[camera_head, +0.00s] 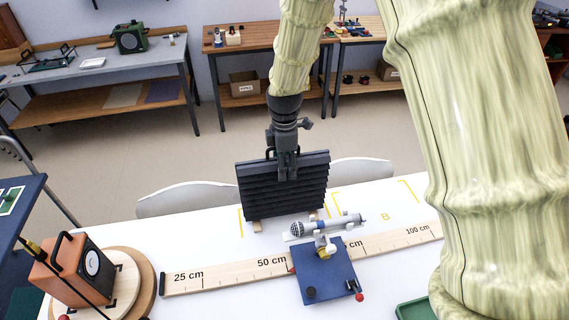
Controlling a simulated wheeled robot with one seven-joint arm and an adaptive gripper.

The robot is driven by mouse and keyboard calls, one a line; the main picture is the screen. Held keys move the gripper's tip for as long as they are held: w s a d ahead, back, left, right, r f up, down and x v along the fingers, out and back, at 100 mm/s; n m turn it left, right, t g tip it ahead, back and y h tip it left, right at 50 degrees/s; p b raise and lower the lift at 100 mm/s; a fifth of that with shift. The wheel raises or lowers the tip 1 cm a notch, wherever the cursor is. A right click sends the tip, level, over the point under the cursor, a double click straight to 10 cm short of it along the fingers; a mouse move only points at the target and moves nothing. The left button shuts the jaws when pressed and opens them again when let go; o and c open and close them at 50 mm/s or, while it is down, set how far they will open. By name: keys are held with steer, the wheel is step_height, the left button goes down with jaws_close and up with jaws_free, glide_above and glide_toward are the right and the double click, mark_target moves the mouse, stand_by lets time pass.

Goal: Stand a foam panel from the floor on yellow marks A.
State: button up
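A dark ridged foam panel (283,198) with small wooden feet stands upright over the white table (205,245), behind the ruler. Yellow corner marks (241,222) show by its left side, and more yellow lines (334,204) show by its right side. The panel hides any letter there. My gripper (287,172) is at the panel's top middle, its fingers close together over the upper edge, and appears shut on it. I cannot tell whether the feet touch the table.
A microphone (325,226) on a blue stand (326,273) is close in front of the panel. A wooden ruler (220,277) runs along the table. An orange speaker (77,270) stands at left. Marks B (385,216) are clear at right. White chairs (185,198) stand behind.

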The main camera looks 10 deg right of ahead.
steer(key=shift+r, duration=0.15)
step_height(320, 180, up, 12)
steer(key=b, duration=0.3)
stand_by(0.5)
